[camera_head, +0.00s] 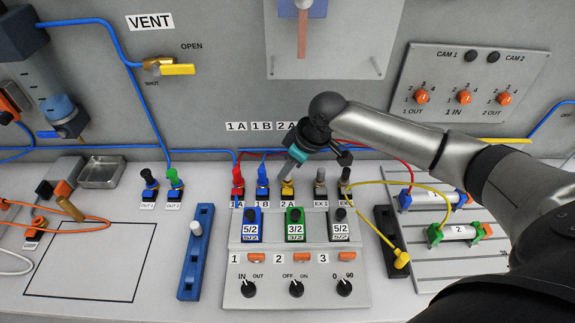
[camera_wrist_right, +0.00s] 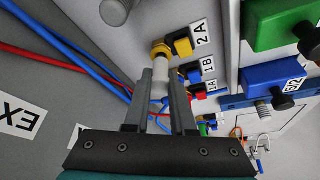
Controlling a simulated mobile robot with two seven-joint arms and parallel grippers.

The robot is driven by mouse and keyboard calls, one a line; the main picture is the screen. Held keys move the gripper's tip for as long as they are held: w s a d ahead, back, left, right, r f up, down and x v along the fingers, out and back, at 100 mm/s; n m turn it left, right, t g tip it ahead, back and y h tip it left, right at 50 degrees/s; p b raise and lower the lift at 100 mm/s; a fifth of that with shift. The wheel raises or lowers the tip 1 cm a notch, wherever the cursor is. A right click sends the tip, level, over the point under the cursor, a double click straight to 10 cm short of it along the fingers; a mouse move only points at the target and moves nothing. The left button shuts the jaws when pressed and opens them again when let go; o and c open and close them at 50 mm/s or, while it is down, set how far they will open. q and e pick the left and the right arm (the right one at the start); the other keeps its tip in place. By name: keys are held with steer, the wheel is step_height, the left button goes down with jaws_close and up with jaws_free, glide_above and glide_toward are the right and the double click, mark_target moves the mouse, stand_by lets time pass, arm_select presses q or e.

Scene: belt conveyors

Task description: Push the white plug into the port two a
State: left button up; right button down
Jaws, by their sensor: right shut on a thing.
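My right gripper (camera_head: 289,169) reaches down from the right, over the yellow port 2A (camera_head: 287,189) in the head view. In the right wrist view its two grey fingers (camera_wrist_right: 162,82) are shut on a white plug (camera_wrist_right: 160,76). The plug's far end is at the yellow port 2A (camera_wrist_right: 160,49), in line with it and seemingly touching; I cannot tell how deep it sits. The label 2A (camera_wrist_right: 202,38) is beside the port. In the head view the fingers mostly hide the plug. My left gripper is not in view.
Red port 1A (camera_head: 238,188) and blue port 1B (camera_head: 262,188) stand left of 2A; grey EX1 (camera_head: 320,186) stands close on the right. A blue rack (camera_head: 188,273) holds another white-topped piece. A yellow hose (camera_head: 425,187) arcs to the right.

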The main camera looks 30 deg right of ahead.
steer(key=shift+s+f, duration=0.1)
steer(key=shift+f, duration=0.45)
stand_by(1.1)
steer(key=shift+c, duration=1.4)
jaws_free()
steer(key=shift+r, duration=0.1)
step_height(320, 180, up, 7)
steer(key=p, duration=0.9)
